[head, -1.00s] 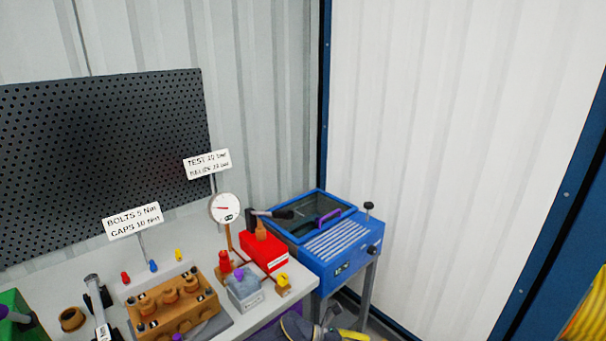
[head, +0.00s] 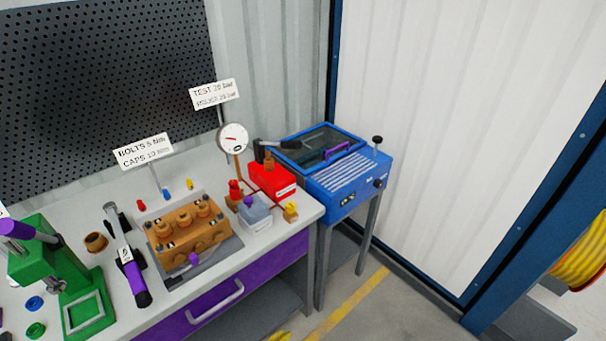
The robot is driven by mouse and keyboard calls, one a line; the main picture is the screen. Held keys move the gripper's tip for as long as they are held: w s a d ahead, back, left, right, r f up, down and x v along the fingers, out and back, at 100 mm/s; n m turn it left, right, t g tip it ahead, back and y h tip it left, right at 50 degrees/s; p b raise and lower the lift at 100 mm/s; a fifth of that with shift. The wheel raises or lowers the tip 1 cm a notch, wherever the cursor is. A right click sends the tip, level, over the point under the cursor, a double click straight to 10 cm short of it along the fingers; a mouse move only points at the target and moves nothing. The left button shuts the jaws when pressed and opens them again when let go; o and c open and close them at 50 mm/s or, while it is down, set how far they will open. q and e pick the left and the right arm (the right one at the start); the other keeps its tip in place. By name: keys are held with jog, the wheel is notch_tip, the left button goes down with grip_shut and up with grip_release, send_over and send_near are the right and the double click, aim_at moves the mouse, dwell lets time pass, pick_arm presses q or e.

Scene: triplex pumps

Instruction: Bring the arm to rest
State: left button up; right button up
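Neither of my grippers shows clearly in the head view. The tan pump block (head: 187,235) sits on a grey plate on the workbench (head: 200,312). A torque wrench with a black and purple grip (head: 128,262) lies left of it. Nothing of mine is seen touching these things.
A green press (head: 48,262) stands at the left. A red test unit (head: 272,180), round gauge (head: 232,138) and grey block (head: 254,212) stand at the bench's right end. A blue washer cabinet (head: 345,180) stands beyond. Floor is clear at right of the bench.

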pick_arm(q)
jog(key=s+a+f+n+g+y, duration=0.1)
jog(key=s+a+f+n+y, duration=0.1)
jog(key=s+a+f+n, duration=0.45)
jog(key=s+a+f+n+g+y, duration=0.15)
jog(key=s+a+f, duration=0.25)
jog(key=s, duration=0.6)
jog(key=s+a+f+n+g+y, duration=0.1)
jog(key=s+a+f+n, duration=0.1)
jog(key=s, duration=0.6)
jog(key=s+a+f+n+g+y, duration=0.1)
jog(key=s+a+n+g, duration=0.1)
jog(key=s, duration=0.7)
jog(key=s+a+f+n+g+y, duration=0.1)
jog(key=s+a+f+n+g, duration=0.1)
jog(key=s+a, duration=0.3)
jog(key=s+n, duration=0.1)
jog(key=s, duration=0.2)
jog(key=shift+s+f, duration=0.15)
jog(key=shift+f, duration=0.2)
